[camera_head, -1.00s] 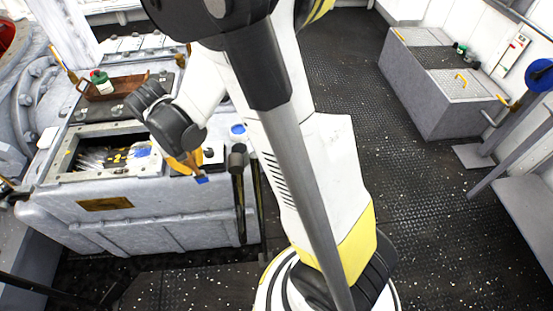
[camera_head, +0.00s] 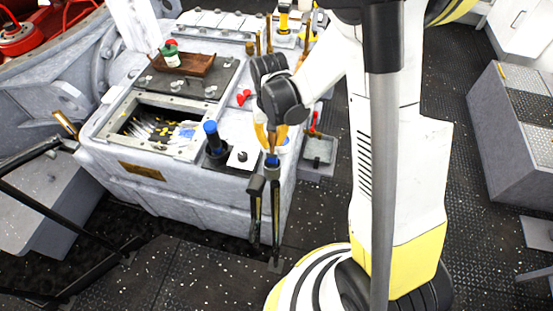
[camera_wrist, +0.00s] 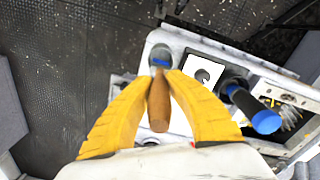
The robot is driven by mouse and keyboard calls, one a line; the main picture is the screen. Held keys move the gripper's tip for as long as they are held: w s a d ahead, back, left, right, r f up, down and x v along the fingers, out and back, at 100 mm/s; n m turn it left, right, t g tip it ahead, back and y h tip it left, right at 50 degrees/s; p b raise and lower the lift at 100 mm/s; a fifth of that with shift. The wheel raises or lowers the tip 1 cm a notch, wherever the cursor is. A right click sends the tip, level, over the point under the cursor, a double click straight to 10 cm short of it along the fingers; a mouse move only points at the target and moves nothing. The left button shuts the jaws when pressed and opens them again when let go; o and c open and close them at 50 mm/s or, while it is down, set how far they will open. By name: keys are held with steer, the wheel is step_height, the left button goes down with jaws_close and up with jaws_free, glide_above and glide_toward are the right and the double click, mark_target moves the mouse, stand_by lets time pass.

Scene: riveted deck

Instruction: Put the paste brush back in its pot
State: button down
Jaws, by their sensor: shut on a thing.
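My gripper (camera_head: 268,133) has yellow fingers shut on the paste brush, around its wooden handle (camera_wrist: 159,104). The brush points downward, and its blue end (camera_head: 272,160) is just below the fingertips. It is at the front right corner of the grey metal box, above the black tool heads hanging there. In the wrist view the blue end overlaps a rounded grey shape; I cannot tell whether they touch. A white pot with blue at its top (camera_head: 284,147) stands right behind my gripper, partly hidden by it. The brush appears outside this pot.
A black holder with a blue-handled tool (camera_head: 214,141) stands on the box left of my gripper. Long dark tools (camera_head: 256,208) hang on its front. A grey tray (camera_head: 319,150) is at the right. An open bin of tools (camera_head: 155,127) lies left.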

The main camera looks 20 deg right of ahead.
mark_target(272, 152)
step_height(272, 152, down, 7)
steer(key=shift+a+r+b, duration=0.1)
steer(key=shift+b, duration=0.9)
steer(key=c, duration=1.4)
jaws_free()
steer(key=shift+c, duration=0.2)
